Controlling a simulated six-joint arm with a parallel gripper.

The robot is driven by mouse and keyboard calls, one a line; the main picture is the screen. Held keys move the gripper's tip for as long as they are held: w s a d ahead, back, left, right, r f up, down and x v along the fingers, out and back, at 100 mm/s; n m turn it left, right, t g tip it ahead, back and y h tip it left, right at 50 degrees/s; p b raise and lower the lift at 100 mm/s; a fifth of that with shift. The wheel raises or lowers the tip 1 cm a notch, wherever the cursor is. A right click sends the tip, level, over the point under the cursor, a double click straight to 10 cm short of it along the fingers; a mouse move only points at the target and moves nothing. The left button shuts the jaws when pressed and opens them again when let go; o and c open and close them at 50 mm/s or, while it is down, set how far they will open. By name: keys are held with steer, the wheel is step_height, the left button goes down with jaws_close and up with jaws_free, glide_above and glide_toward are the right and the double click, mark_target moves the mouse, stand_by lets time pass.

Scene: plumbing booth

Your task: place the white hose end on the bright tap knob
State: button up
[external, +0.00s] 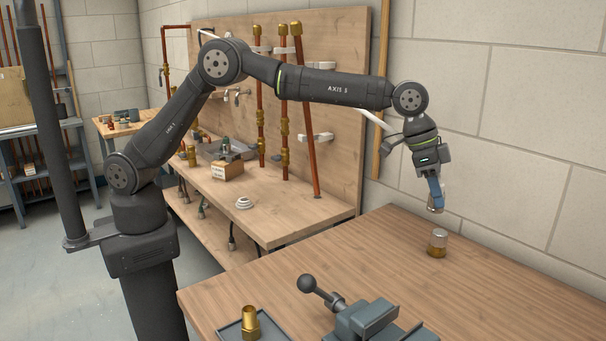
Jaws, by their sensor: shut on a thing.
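My gripper (436,205) hangs from the wrist at the right, pointing down above the wooden table. Its blue fingers are shut on a small pale piece, which I take to be the white hose end (435,208); its shape is mostly hidden by the fingers. A pale hose-like length (377,120) shows below my forearm, and its link to the held piece is not visible. A short fitting with a bright silver top, which looks like the bright tap knob (438,238), stands upright on the table over a brass base. The held piece is just above it, apart from it.
The wooden table (520,290) is clear around the fitting. A grey vise (370,320) and a tray with a brass fitting (250,322) are at its front. Behind stand a workbench (285,215) and a board with copper pipes (303,110). A block wall is at right.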

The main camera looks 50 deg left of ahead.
steer(key=w+f, duration=0.1)
steer(key=w, duration=0.1)
steer(key=w+a+f, duration=0.1)
steer(key=w+f, duration=0.2)
steer(key=w, duration=0.2)
steer(key=shift+a+f, duration=0.2)
steer(key=shift+a, duration=0.1)
steer(key=shift+w+f, duration=0.15)
steer(key=shift+f, duration=1.85)
steer(key=shift+f, duration=0.2)
steer(key=o, duration=1)
steer(key=shift+r, duration=0.1)
steer(key=v, duration=1.2)
steer(key=shift+r, duration=0.1)
